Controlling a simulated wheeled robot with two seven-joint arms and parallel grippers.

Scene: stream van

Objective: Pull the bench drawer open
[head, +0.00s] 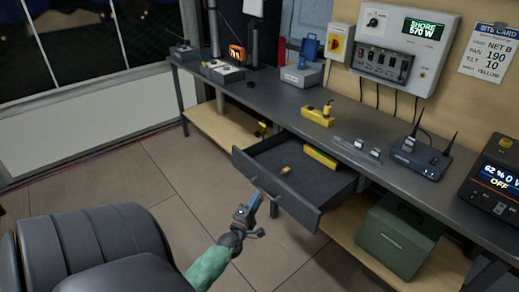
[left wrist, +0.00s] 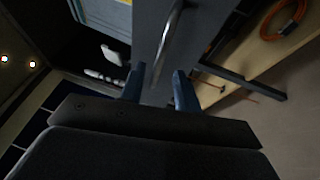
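The dark grey bench drawer (head: 272,192) stands pulled out from under the bench top, with its inside showing. A small orange-brown item (head: 286,170) lies in it, and a yellow bar (head: 320,156) shows at its back. My left gripper (head: 257,201) is just in front of the drawer front. In the left wrist view its two blue fingers (left wrist: 159,86) are apart with nothing between them. The drawer's metal handle (left wrist: 171,36) is beyond the fingertips there, apart from them. My right gripper is not in view.
The bench top (head: 262,97) holds a yellow device (head: 318,116), a router (head: 420,158) and several boxes. A green box (head: 396,240) stands on the lower shelf. A black seat (head: 95,245) is at lower left. The tiled floor (head: 160,170) before the bench is clear.

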